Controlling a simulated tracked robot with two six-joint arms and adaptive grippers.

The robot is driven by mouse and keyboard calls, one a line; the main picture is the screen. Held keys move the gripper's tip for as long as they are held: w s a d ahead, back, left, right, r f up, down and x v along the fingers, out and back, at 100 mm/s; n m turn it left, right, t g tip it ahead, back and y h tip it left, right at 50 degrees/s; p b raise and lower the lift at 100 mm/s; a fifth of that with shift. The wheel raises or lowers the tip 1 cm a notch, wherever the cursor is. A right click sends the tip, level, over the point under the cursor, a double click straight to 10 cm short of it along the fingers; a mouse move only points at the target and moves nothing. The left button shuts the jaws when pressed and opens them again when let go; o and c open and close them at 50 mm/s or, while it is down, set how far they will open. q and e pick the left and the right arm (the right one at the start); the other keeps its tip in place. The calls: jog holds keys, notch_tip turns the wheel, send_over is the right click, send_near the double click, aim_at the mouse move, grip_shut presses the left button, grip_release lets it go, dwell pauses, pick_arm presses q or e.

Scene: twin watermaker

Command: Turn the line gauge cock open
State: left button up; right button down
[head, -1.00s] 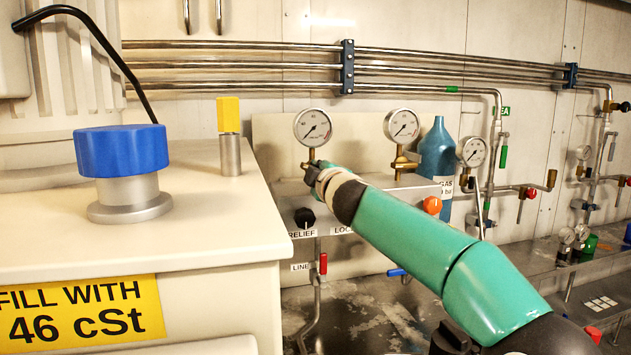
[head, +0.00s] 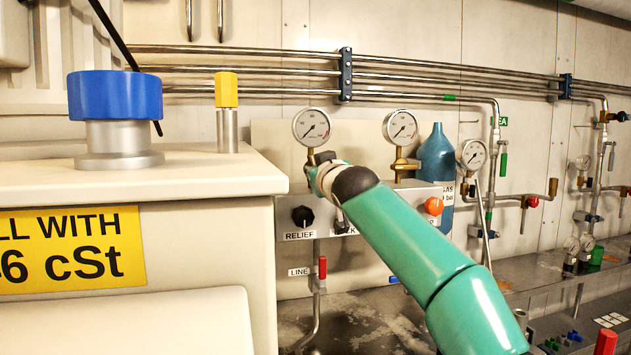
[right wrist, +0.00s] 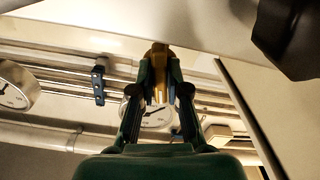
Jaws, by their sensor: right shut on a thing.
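A round white gauge (head: 311,127) stands on a brass stem (head: 311,157) above the panel marked RELIEF. My right gripper (head: 318,168) is at the foot of this stem, mostly hidden by my green wrist. In the right wrist view my right gripper (right wrist: 160,70) is shut on an upright brass piece (right wrist: 160,88); a gauge face shows behind it. I cannot tell how far the piece is turned. A red-handled lever (head: 322,267) beside a LINE label (head: 299,272) hangs upright below the panel, apart from the gripper. My left gripper is not in view.
A second gauge (head: 401,127) stands to the right, with a blue bottle (head: 435,157) beyond it. A black RELIEF knob (head: 302,216) and an orange knob (head: 433,205) are on the panel. A cream cabinet (head: 200,182) with a blue cap fills the left.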

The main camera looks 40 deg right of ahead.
jog(key=shift+w+a+f+m+b, duration=0.1)
jog(key=shift+f+m+b, duration=0.2)
jog(key=shift+m, duration=0.45)
jog(key=shift+w+f+m+b, duration=0.15)
jog(key=shift+m+b, duration=0.1)
jog(key=shift+m, duration=0.5)
jog(key=c, duration=1.2)
grip_release()
jog(key=shift+r, duration=0.15)
jog(key=shift+o, duration=0.2)
jog(key=shift+s+r, duration=0.1)
jog(key=shift+s, duration=0.05)
jog(key=v, duration=1.2)
